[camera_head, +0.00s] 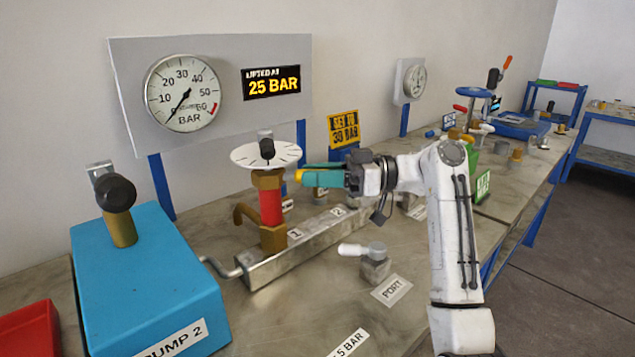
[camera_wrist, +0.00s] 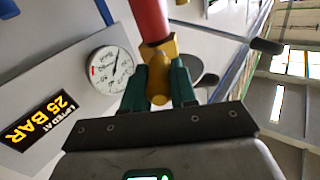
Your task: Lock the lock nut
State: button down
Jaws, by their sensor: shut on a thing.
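The relief valve has a red body (camera_head: 271,207) with brass fittings, under a white dial plate (camera_head: 250,155) with a black knob (camera_head: 267,149). A brass piece with a yellow tip, which I take for the lock nut's arm (camera_head: 301,176), sticks out to the right just below the dial. My gripper (camera_head: 308,176) reaches in from the right with teal fingers closed on it. In the wrist view, the fingers of my gripper (camera_wrist: 159,80) lie on either side of the rounded brass end of the lock nut (camera_wrist: 159,92), below the red body (camera_wrist: 150,20).
A gauge (camera_head: 183,93) has its needle low, beside a "LIFTED AT 25 BAR" display (camera_head: 271,82). A yellow sign (camera_head: 344,127) reads "SET TO 30 BAR". A blue pump box (camera_head: 150,280) stands left. The valve stands on a steel manifold (camera_head: 300,245); a white-handled port fitting (camera_head: 373,262) is in front.

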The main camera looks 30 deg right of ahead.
dwell(0.4)
jog(key=c, duration=0.9)
grip_release()
jog(key=shift+w, duration=0.1)
jog(key=v, duration=1.1)
jog(key=shift+b, duration=0.3)
